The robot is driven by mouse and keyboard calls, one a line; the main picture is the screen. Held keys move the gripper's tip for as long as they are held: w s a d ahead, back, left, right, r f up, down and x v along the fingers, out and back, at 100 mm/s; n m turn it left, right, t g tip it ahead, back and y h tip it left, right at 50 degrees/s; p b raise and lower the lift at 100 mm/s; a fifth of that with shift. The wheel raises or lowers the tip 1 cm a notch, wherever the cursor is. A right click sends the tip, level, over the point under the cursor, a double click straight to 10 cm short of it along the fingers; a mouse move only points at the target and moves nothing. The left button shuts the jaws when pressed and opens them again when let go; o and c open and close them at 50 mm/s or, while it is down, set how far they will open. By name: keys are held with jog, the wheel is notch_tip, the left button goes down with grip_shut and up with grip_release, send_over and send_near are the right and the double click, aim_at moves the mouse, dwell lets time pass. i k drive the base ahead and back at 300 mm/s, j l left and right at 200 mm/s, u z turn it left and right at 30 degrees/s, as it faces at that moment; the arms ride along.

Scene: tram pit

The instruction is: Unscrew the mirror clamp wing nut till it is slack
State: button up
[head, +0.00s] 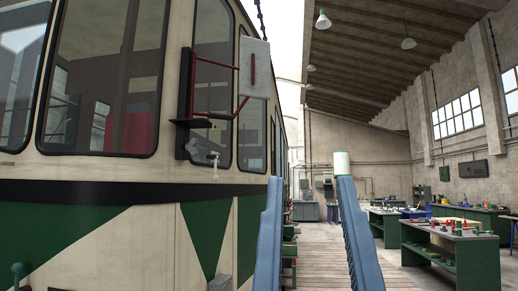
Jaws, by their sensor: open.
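A flat pale mirror (254,68) with a red mark hangs on red arms (215,64) from a dark bracket (186,105) on the tram's side. A small, pale metal fitting (214,160) hangs just below and right of the bracket; it may be the clamp wing nut, but it is too small to tell. My gripper (310,182) appears as two long blue fingers rising from the bottom edge, right of the mirror and lower than it. The fingers are apart with nothing between them. They touch neither mirror nor bracket. Its palm is out of frame.
The cream and green tram (110,225) fills the left side. A green workbench (450,250) with loose tools stands at the right. A white cylinder (342,164) shows above the right finger. Plank floor (318,240) shows between the fingers.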

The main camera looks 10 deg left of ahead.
aim_at(190, 147)
jog(key=i+u, duration=0.2)
jog(key=u, duration=0.4)
jog(key=i+l+u, duration=0.2)
jog(key=i, duration=0.3)
jog(key=i+l+u, duration=0.2)
jog(key=i, duration=0.3)
jog(key=i+l+u, duration=0.2)
jog(key=i+l, duration=0.2)
jog(key=i, duration=0.1)
